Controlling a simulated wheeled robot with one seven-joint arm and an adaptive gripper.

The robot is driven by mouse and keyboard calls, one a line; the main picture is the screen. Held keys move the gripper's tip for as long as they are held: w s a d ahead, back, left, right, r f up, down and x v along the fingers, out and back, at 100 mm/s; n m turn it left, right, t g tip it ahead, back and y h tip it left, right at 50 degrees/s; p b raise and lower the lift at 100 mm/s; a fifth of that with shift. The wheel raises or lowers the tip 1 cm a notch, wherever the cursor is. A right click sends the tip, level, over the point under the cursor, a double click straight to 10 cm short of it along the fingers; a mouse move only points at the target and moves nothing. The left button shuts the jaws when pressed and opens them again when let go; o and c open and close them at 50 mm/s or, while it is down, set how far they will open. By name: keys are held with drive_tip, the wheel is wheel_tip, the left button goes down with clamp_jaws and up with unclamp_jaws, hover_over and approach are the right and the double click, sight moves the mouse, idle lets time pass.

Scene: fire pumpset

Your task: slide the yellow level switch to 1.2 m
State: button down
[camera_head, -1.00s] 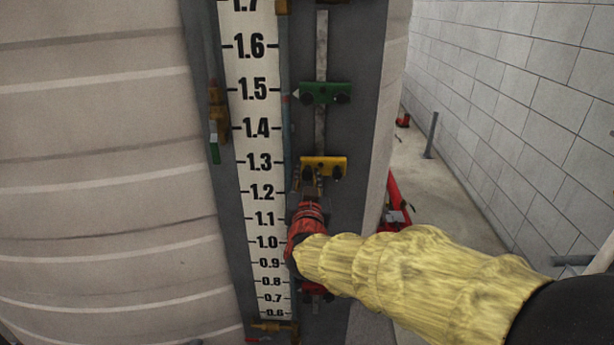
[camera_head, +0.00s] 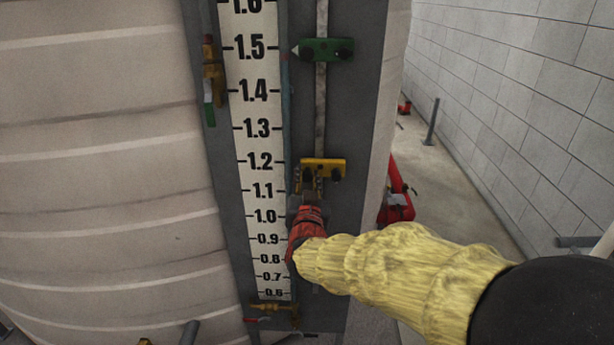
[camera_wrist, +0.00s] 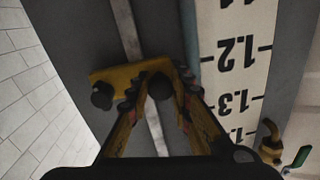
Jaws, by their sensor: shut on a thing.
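The yellow level switch (camera_head: 322,167) sits on the vertical metal rail, close to the 1.2 mark of the white scale (camera_head: 262,160). Its left edge looks level with or slightly below that mark in the head view. My gripper (camera_head: 309,188), with a red wrist and yellow sleeve, reaches up to it from below. In the wrist view the yellow switch (camera_wrist: 117,83) appears upside down, with my gripper's fingers (camera_wrist: 160,84) shut around its dark right-hand knob. A second dark knob is free at its other end. The 1.2 label shows beside the fingers there.
A green level switch (camera_head: 321,50) sits higher on the same rail, near 1.5. A brass valve with a green handle (camera_head: 211,82) is left of the scale. Brass fittings (camera_head: 272,308) lie at the scale's foot. Red equipment (camera_head: 396,192) stands on the floor to the right.

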drive_tip(key=c, duration=1.6)
unclamp_jaws()
drive_tip(key=shift+r, duration=0.1)
drive_tip(key=s, duration=1.2)
